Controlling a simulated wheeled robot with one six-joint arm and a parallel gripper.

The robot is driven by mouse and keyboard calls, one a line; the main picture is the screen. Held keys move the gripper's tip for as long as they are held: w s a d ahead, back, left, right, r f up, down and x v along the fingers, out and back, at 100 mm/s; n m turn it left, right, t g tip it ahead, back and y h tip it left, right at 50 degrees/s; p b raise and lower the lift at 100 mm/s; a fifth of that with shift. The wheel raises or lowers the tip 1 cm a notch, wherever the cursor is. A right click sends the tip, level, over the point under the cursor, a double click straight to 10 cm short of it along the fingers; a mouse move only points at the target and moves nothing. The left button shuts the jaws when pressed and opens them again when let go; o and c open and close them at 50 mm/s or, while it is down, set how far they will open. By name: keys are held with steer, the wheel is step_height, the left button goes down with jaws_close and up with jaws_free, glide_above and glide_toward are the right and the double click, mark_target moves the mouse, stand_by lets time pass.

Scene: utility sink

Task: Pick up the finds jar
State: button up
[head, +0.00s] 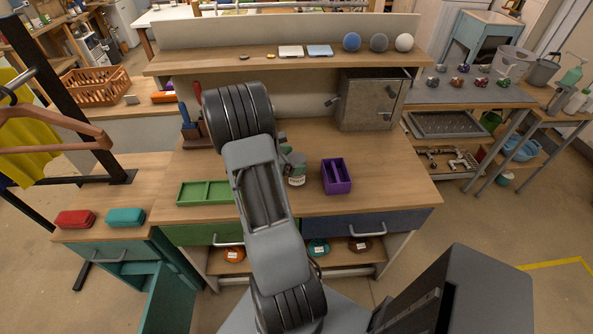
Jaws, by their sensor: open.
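The finds jar appears to be the small grey-green jar with a white label (297,181) on the wooden workbench, just right of my arm and left of a purple two-part tray (337,176). Its label is too small to read. My arm rises across the middle of the view and hides much of the bench. Only a small grey part of my gripper (286,149) seems to show past the arm, close above and behind the jar. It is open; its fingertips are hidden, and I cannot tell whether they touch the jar.
A green divided tray (205,193) lies left of my arm. A metal cabinet (371,100) stands at the bench's back right. A shelf (285,59) with balls and small boxes runs above. The bench right of the purple tray is clear.

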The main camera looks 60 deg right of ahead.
steer(key=shift+x, duration=0.75)
steer(key=shift+a, duration=0.1)
steer(key=c, duration=1.4)
